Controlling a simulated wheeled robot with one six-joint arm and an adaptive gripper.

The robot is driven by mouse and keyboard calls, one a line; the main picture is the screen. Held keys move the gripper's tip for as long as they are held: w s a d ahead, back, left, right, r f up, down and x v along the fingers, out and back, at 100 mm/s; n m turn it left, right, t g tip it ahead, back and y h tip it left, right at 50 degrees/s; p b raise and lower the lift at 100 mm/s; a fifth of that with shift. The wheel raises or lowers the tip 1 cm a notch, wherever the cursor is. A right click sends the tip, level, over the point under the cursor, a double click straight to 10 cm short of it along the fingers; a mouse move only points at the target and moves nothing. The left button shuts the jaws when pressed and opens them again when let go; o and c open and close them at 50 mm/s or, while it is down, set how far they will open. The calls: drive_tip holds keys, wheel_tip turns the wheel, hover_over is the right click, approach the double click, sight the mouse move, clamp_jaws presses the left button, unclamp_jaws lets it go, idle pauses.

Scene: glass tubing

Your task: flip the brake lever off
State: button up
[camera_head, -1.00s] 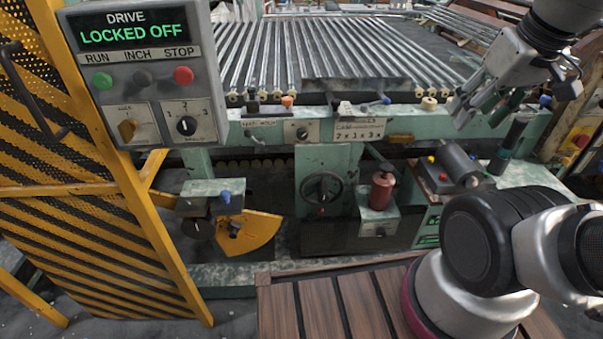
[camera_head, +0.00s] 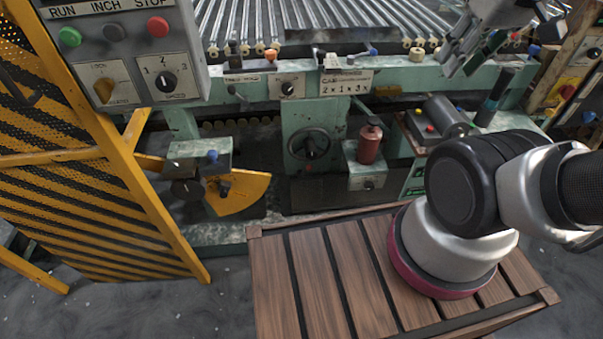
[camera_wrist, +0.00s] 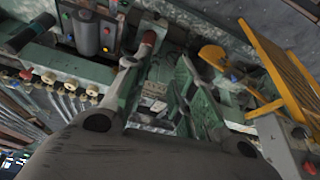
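No label in view names the brake lever. One candidate is the lever on the yellow quadrant plate (camera_head: 240,192), low on the machine front beside a green box with a blue knob (camera_head: 212,155). The yellow plate also shows in the wrist view (camera_wrist: 215,58). A black-handled upright lever (camera_head: 493,97) at right is another candidate. My gripper (camera_head: 455,52) is at the upper right, above the machine's front rail and away from the yellow plate. In the wrist view my gripper (camera_wrist: 158,72) has its fingers apart with nothing seen between them.
A control box (camera_head: 125,55) and a yellow-black guard (camera_head: 85,205) stand at left. A handwheel (camera_head: 309,146) and a red bottle-like part (camera_head: 369,143) are at the middle. A slatted wooden platform (camera_head: 330,270) lies in front. Glass tubes (camera_head: 300,22) lie along the top.

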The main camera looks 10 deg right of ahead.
drive_tip(key=w+a+f+n+g, duration=0.1)
drive_tip(key=a+f, duration=0.1)
drive_tip(key=f, duration=0.1)
drive_tip(key=w+a+f+n+g, duration=0.1)
drive_tip(key=w+a+f+g, duration=0.1)
drive_tip(key=f, duration=0.1)
drive_tip(key=w+a+f+n+g+h, duration=0.1)
drive_tip(key=w+a+f+n+g, duration=0.1)
drive_tip(key=f, duration=0.1)
drive_tip(key=shift+w+f, duration=0.25)
drive_tip(key=shift+f, duration=0.1)
clamp_jaws()
drive_tip(key=w+a+f+n+t+h, duration=0.3)
drive_tip(key=w+a+f+h, duration=0.15)
drive_tip(key=f, duration=1.05)
drive_tip(key=w+a+f+n+t+h, duration=0.25)
drive_tip(key=w+a+f, duration=0.35)
drive_tip(key=f, duration=0.9)
drive_tip(key=w+a+f+n+t+h, duration=0.2)
drive_tip(key=w+a+f+t+h, duration=0.3)
drive_tip(key=f, duration=1)
drive_tip(key=w+a+m+t+y, duration=0.2)
drive_tip(key=w+a+m+y, duration=0.2)
drive_tip(key=a, duration=0.5)
drive_tip(key=shift+w+f+m, duration=0.25)
drive_tip(key=shift+f+m, duration=0.05)
drive_tip(key=shift+m, duration=0.55)
drive_tip(key=shift+t, duration=0.25)
